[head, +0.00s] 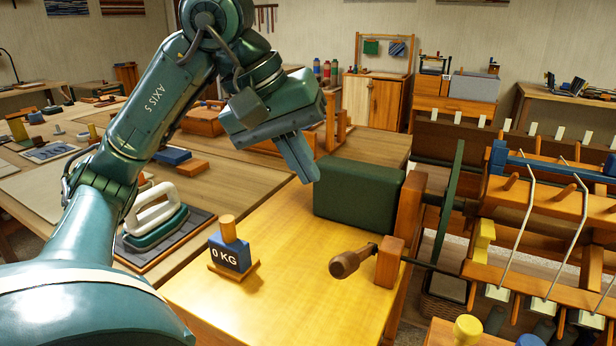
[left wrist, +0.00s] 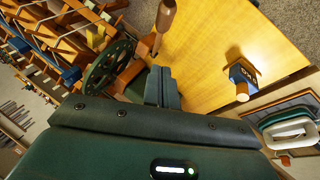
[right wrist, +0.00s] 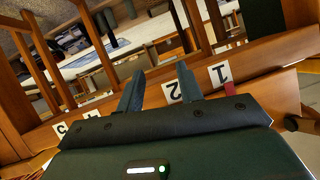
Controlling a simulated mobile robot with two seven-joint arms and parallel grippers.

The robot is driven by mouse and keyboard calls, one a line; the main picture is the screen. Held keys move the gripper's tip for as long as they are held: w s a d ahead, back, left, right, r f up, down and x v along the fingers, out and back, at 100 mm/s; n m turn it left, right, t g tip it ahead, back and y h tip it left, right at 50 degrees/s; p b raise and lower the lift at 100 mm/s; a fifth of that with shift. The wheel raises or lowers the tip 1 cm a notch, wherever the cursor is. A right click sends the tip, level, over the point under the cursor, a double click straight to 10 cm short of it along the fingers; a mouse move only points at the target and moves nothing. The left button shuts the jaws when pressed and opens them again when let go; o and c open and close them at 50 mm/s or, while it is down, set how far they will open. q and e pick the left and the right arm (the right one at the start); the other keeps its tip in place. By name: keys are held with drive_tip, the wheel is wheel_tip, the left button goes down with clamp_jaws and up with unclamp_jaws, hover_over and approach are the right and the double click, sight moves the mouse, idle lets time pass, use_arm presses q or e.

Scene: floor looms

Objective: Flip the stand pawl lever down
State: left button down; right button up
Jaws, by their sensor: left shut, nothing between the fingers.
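A dark turned wooden handle (head: 350,263) juts left over the yellow table from a wooden block (head: 390,262) on the loom stand's post. It is likely the pawl lever, but I cannot be sure. It also shows at the top of the left wrist view (left wrist: 166,16). A green wheel (left wrist: 108,66) is beside the post, seen nearly edge-on in the head view (head: 452,200). My left gripper (head: 312,178) is shut and empty, above and left of the handle and apart from it. My right gripper (right wrist: 160,85) is open and empty, near numbered tags, outside the head view.
A dark green block (head: 360,200) stands on the table (head: 300,300) close to my left fingertips. A blue 0 KG weight (head: 230,253) stands left of the handle. An iron-like tool (head: 153,222) lies on a mat. The loom frame (head: 540,200) fills the right side.

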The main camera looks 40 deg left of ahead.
use_arm(q)
drive_tip(key=w+d+f+b, duration=0.1)
drive_tip(key=d+f, duration=0.3)
drive_tip(key=f, duration=0.6)
drive_tip(key=shift+w, duration=0.3)
use_arm(e)
drive_tip(key=shift+s+d+r+t, duration=0.15)
drive_tip(key=shift+d+r+t, duration=0.2)
drive_tip(key=shift+d, duration=0.15)
drive_tip(key=shift+s+f, duration=0.15)
